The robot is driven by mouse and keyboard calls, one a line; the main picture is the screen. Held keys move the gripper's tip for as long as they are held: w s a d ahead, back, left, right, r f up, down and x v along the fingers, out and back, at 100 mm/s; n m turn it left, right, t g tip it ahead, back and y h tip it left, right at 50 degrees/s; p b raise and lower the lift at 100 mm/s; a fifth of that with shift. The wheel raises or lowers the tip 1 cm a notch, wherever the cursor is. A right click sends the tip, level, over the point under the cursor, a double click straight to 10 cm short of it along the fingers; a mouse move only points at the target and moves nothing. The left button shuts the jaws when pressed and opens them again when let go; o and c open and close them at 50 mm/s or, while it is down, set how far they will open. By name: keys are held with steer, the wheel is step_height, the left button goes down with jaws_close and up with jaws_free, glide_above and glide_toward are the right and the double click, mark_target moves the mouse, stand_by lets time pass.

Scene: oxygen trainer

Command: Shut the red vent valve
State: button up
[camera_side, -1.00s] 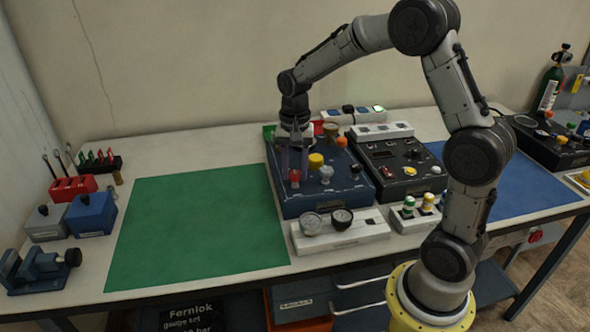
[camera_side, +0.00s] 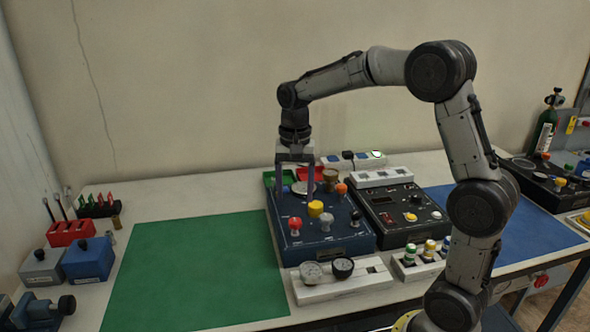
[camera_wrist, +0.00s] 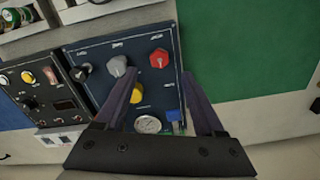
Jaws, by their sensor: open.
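The red valve knob (camera_side: 295,224) stands at the front left of the blue panel (camera_side: 345,240). In the wrist view, the red knob (camera_wrist: 159,57) is lobed and seen from above, near the panel's labelled edge. I cannot tell from its look whether it is turned open or shut. My gripper (camera_side: 296,193) points down over the panel, above and behind the red knob. Its jaws are apart and empty. In the wrist view, the fingers (camera_wrist: 158,76) reach toward the panel on either side of the red knob's line, and do not touch it.
A yellow knob (camera_side: 316,208) and a grey knob (camera_side: 326,221) stand right beside the red one. A round gauge (camera_wrist: 147,123) lies behind them. A black panel (camera_side: 400,210) adjoins on the right. The green mat (camera_side: 200,265) is clear.

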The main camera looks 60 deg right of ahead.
step_height(320, 180, up, 6)
steer(key=shift+r, duration=0.1)
stand_by(0.4)
steer(key=s+a+r+n+t, duration=0.3)
steer(key=s+a+r, duration=0.35)
steer(key=s, duration=0.45)
steer(key=s+a+f+n+t, duration=0.2)
steer(key=s+a+f+n, duration=0.1)
steer(key=s+f+n, duration=0.6)
steer(key=shift+s+t, duration=0.3)
steer(key=shift+s, duration=0.4)
steer(key=shift+c, duration=0.3)
